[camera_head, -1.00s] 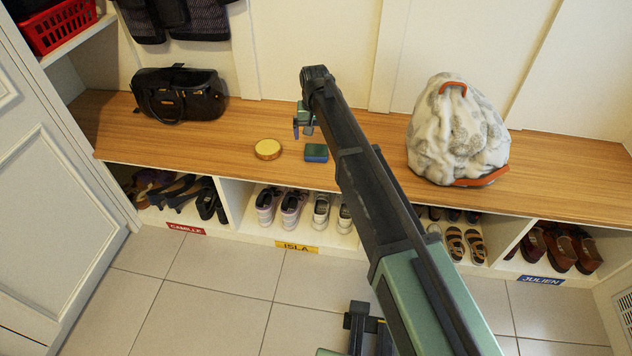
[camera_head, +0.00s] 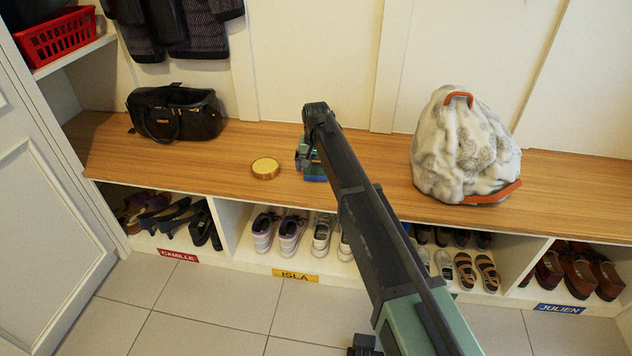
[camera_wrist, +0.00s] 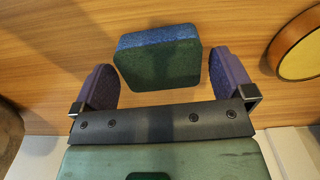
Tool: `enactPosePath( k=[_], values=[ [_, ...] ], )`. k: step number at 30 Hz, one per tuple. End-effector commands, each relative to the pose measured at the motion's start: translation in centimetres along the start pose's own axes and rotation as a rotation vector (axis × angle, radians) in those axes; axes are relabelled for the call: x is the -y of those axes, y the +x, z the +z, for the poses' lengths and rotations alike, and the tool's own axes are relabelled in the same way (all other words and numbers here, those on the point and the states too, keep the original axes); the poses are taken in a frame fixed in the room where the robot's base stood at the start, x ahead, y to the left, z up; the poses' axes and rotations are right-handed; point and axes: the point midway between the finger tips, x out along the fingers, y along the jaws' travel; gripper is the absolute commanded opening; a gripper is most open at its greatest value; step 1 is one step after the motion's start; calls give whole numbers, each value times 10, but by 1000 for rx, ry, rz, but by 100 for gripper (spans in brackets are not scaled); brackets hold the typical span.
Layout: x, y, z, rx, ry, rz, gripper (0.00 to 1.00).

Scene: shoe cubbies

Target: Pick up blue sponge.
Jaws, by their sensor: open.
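The blue sponge (camera_head: 313,173) lies on the wooden bench top and is partly hidden behind my arm and gripper in the head view. In the wrist view the sponge (camera_wrist: 158,57) shows a dark green broad face and a blue edge. My gripper (camera_wrist: 162,82) is open, with one purple-padded finger on each side of the sponge's near part. Small gaps show between the sponge and both fingers. In the head view my gripper (camera_head: 304,158) is low over the bench at the sponge.
A round gold tin (camera_head: 265,168) lies left of the sponge; it also shows at the right of the wrist view (camera_wrist: 302,50). A black handbag (camera_head: 175,112) and a white patterned bag (camera_head: 464,148) stand on the bench (camera_head: 380,160). Shoes fill the cubbies below.

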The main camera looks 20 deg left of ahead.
Motion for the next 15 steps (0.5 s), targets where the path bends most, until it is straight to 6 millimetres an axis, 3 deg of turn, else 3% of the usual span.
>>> enactPosePath(
  k=[1,8,15],
  values=[
    [0,16,0,0,0,0,100],
    [0,13,0,0,-1,0,100],
    [0,13,0,0,-1,0,65]
  ],
)
